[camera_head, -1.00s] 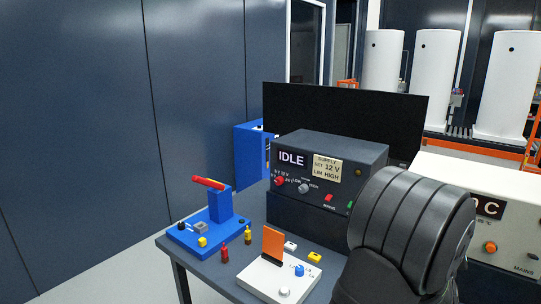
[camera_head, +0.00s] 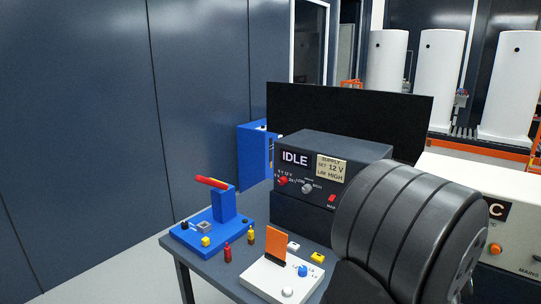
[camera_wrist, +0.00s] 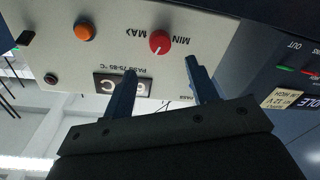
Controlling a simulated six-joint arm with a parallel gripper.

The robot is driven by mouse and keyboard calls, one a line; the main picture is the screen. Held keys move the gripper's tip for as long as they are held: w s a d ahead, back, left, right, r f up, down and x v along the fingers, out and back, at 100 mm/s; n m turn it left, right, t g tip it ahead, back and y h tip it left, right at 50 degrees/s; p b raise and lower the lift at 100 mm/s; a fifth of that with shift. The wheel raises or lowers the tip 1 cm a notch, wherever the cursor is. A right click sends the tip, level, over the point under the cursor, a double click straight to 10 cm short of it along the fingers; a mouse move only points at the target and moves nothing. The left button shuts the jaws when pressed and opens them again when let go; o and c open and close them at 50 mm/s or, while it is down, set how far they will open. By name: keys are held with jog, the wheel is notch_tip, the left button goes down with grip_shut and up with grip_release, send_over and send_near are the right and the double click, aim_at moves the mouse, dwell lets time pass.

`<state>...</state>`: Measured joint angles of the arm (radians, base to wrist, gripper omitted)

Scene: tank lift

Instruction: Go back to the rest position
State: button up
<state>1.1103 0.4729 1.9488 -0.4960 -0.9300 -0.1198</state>
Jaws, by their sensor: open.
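My gripper (camera_wrist: 158,92) shows in the wrist view with its two dark blue fingers apart and nothing between them. It faces a cream control panel (camera_wrist: 190,62), seen upside down, with a red MIN/MAX knob (camera_wrist: 160,41) just beyond the fingertips. I cannot tell the exact gap to the panel. In the head view my dark arm link fills the lower right and hides the gripper and part of the cream unit (camera_head: 460,170).
A table (camera_head: 205,270) holds a blue fixture (camera_head: 222,208) with a red lever, a white board (camera_head: 268,277) with an orange plate, small red and yellow pieces, and a dark supply unit (camera_head: 340,150) reading IDLE. A black screen (camera_head: 400,115) stands behind. White tanks (camera_head: 437,80) stand farther back.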

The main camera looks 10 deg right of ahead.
jog(key=v, duration=0.9)
jog(key=x, duration=1.7)
jog(key=s+a+m+g, duration=0.1)
jog(key=s+a+m, duration=0.4)
jog(key=s+a, duration=1.1)
jog(key=shift+s+a+m+h, duration=0.25)
jog(key=shift+m+h, duration=0.15)
